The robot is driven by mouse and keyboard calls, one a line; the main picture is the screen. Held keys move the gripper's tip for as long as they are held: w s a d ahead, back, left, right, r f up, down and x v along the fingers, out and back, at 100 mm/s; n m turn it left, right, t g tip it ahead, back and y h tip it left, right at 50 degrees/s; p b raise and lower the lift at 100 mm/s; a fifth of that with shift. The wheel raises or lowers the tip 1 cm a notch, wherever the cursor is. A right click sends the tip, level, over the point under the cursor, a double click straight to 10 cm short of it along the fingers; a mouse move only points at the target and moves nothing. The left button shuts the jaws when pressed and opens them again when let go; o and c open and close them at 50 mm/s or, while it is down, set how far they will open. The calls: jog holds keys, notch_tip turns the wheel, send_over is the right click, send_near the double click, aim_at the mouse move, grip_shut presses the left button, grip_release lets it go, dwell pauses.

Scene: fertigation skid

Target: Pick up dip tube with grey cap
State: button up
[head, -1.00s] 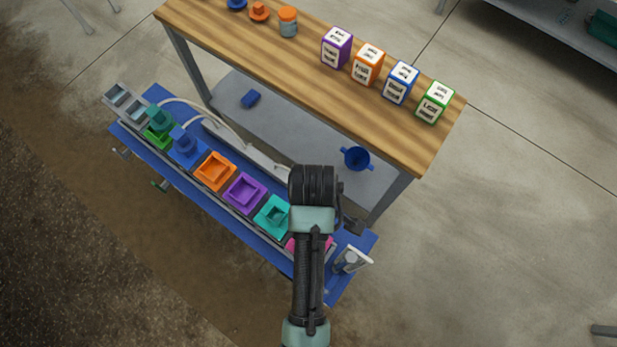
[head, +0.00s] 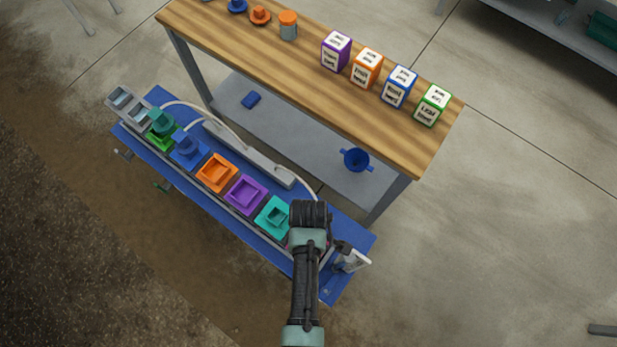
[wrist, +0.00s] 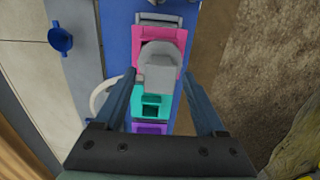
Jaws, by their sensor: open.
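The grey cap (wrist: 158,62) of the dip tube shows in the wrist view, above the pink square holder (wrist: 174,37). The tube below it is hidden. My gripper (wrist: 158,78) is open, with one finger on each side of the cap's near part. A gap shows between each finger and the cap, and I cannot tell how their heights compare. In the head view my arm covers the cap and most of the pink holder.
Teal (head: 274,216), purple (head: 246,195) and orange (head: 216,173) holders line the blue skid (head: 345,287). A white hose (head: 232,122) curves behind them. The wooden bench (head: 300,65) carries several labelled boxes. A blue funnel-like part (head: 356,158) lies on its lower shelf.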

jog(key=shift+f, duration=1.2)
grip_shut()
